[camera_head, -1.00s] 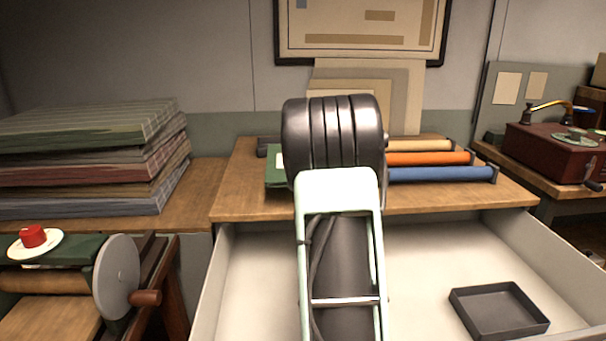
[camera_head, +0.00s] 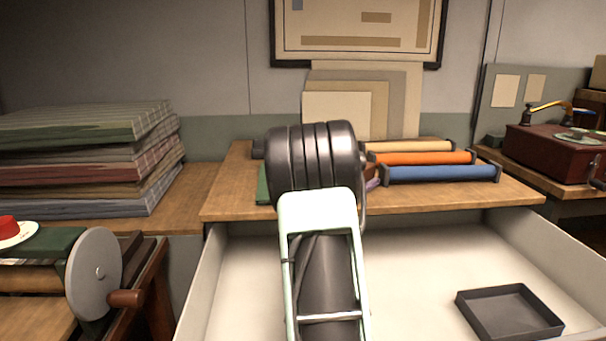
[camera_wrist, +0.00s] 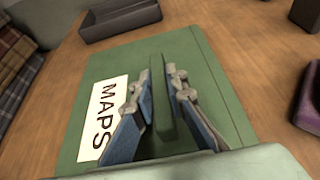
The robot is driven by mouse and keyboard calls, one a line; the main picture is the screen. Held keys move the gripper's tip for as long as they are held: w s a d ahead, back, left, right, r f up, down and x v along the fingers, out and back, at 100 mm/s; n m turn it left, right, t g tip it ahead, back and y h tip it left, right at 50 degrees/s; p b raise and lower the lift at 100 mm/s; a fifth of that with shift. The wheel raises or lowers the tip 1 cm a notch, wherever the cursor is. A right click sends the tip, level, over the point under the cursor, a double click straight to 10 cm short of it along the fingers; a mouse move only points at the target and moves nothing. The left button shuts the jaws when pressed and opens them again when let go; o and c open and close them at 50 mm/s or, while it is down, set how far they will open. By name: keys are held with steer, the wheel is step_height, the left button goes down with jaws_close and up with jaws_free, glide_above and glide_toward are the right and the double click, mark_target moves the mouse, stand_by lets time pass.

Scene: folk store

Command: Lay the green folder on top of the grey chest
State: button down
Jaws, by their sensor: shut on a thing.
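The green folder (camera_wrist: 205,70) has a white label reading MAPS and a raised green grip strip. In the wrist view my gripper (camera_wrist: 163,95) is shut on that strip, with a finger on each side. The folder is flat over a wooden surface; I cannot tell whether it touches it. In the head view only a sliver of the folder (camera_head: 262,186) shows left of my arm, at the chest's top. The chest (camera_head: 430,205) has a wooden top and a pale grey open drawer (camera_head: 420,255). My arm hides the gripper there.
Orange (camera_head: 425,158) and blue rolls (camera_head: 440,174) lie on the right of the top. A purple object (camera_wrist: 308,95) is right of the folder, a dark tray (camera_wrist: 120,22) beyond it. Stacked cloths (camera_head: 85,165) are left. The drawer holds a black tray (camera_head: 508,312).

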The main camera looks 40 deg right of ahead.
steer(key=shift+r, duration=0.1)
steer(key=shift+f, duration=0.2)
steer(key=c, duration=1.9)
jaws_free()
steer(key=shift+c, duration=0.2)
steer(key=shift+r, duration=0.1)
steer(key=shift+s+a+r, duration=0.1)
steer(key=b+v, duration=0.1)
steer(key=v, duration=1)
steer(key=shift+s+a+r, duration=0.1)
steer(key=shift+s+a, duration=0.05)
steer(key=shift+s, duration=0.15)
